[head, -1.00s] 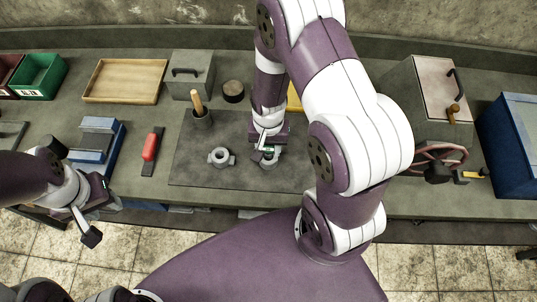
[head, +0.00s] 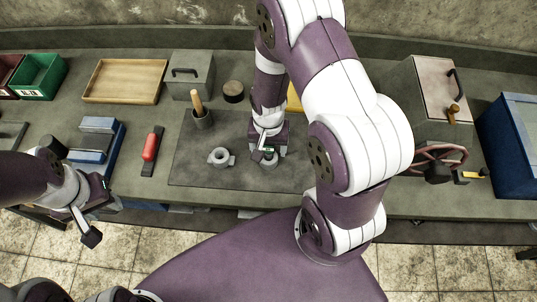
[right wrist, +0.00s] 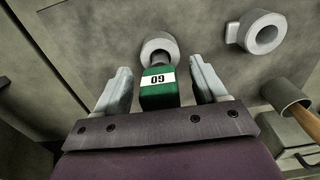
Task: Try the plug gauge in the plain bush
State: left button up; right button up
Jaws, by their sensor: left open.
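The plug gauge has a green handle marked GO (right wrist: 158,88) and stands with its dark pin end in the hole of a plain round bush (right wrist: 160,46); how deep it sits is hard to tell. In the head view the bush (head: 269,160) is partly hidden under my right gripper (head: 269,153). My right gripper (right wrist: 160,85) is open, with a finger on each side of the green handle and a visible gap on both sides. A second bush (head: 219,157), with a side lug, stands to the left. My left gripper (head: 98,217) is open and empty, off the bench front.
A grey mat (head: 205,178) lies under the bushes. A cup with a wooden-handled tool (head: 202,120) and a dark round puck (head: 233,92) stand behind. A red-handled tool (head: 151,148) and blue block (head: 98,140) lie left. A handwheel (head: 440,155) is at right.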

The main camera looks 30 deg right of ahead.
jog(key=shift+r, duration=0.1)
notch_tip(320, 180, up, 12)
jog(key=shift+r+b, duration=0.25)
jog(key=shift+b, duration=0.1)
dwell(0.7)
jog(key=shift+w, duration=0.1)
jog(key=s+n, duration=0.1)
jog(key=n, duration=0.1)
jog(key=s+a+r+n+t, duration=0.1)
jog(key=s+n, duration=0.1)
jog(key=s+a+n, duration=0.1)
jog(key=n, duration=0.1)
jog(key=shift+s+a+r+n, duration=0.15)
jog(key=shift+a+r+n, duration=0.1)
jog(key=shift+n, duration=0.15)
